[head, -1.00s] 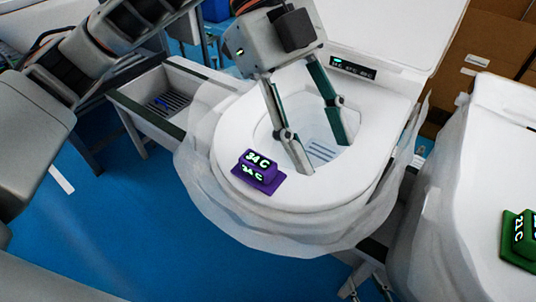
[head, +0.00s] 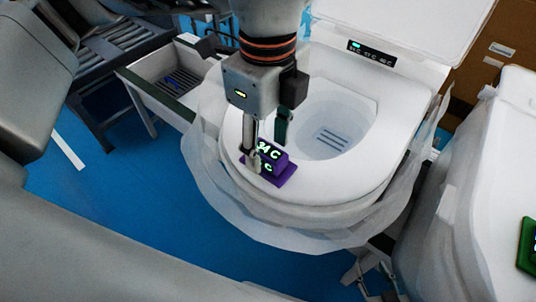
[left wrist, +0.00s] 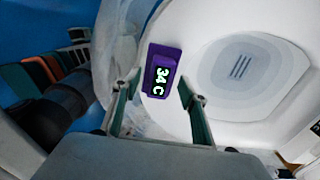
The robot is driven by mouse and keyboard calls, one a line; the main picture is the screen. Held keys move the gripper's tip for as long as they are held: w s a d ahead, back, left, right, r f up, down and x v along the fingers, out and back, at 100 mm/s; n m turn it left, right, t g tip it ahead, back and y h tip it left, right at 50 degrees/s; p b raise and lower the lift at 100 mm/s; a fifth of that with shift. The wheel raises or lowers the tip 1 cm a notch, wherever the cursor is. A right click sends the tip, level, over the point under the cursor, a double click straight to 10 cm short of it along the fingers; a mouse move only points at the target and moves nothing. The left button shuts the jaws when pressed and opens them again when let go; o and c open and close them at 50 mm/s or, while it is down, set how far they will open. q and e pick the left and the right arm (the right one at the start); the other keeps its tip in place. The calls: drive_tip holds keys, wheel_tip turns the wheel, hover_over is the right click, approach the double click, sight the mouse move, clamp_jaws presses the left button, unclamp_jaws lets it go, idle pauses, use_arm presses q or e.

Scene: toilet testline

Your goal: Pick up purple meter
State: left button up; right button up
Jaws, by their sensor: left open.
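The purple meter (head: 272,163) sits on the front left of the white toilet seat (head: 335,187) and shows "34 C". In the left wrist view the meter (left wrist: 161,72) lies ahead of and between the two fingers. My left gripper (head: 266,150) is above the meter, fingers pointing down, and one finger covers part of the meter's left side. In the left wrist view the same gripper (left wrist: 158,91) is open, with nothing held. I cannot tell whether a finger touches the meter. My right gripper does not show.
A green meter (head: 527,245) is on another white toilet (head: 490,200) at the right edge. Clear plastic wrap (head: 215,190) hangs around the nearer toilet. A grey tray (head: 175,85) stands behind left. Cardboard boxes (head: 500,55) are at the back right.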

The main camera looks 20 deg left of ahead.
use_arm(q)
drive_tip(key=shift+f, duration=0.9)
drive_tip(key=shift+c, duration=0.4)
clamp_jaws()
drive_tip(key=shift+r, duration=0.1)
